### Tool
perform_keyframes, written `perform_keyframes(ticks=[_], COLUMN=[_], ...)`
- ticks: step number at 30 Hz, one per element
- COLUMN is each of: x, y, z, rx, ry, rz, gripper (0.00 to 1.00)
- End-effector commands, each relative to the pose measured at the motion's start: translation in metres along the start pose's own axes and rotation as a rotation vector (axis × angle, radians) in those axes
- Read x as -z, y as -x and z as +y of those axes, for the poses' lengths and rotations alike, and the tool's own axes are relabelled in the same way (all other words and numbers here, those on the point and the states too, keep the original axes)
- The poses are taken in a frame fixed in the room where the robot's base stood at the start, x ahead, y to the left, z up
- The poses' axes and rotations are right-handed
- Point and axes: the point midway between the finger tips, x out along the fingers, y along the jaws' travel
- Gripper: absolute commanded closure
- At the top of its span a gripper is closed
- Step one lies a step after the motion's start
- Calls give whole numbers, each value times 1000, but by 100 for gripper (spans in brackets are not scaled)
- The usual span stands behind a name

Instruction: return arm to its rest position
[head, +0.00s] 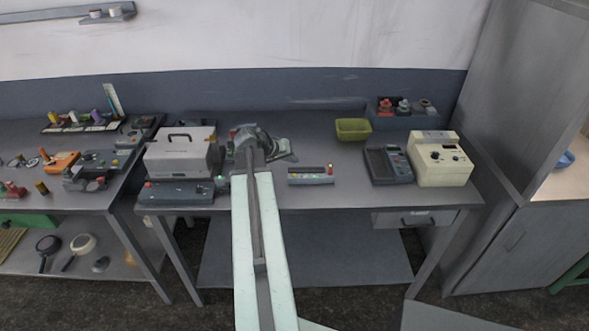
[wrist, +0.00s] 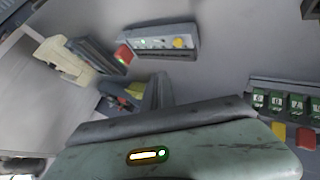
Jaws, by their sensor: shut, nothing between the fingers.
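My pale green arm reaches forward from the bottom middle of the head view, out over the workbench (head: 340,155). My gripper (wrist: 158,92) shows in the wrist view as dark fingers beyond the green wrist housing. The fingers are shut with nothing seen between them. In the head view the arm's dark far end is over the bench between the white case (head: 180,158) and the small grey panel (head: 311,179). The fingertips are hard to make out there.
An olive bin (head: 353,129), a dark meter (head: 388,166) and a cream instrument (head: 441,160) stand on the bench's right half. A dark control box (head: 178,194) lies at its left front. A grey cabinet (head: 520,150) stands at right. Pans (head: 47,246) lie on the lower left shelf.

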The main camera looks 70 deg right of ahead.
Motion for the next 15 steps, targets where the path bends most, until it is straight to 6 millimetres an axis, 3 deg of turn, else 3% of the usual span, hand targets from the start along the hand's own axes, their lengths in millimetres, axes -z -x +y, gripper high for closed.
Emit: perform_keyframes(ticks=[5,15], x=[13,12], y=[18,16], z=[13,12], rx=[0,0], ry=[0,0], rz=[0,0], gripper=[100,100])
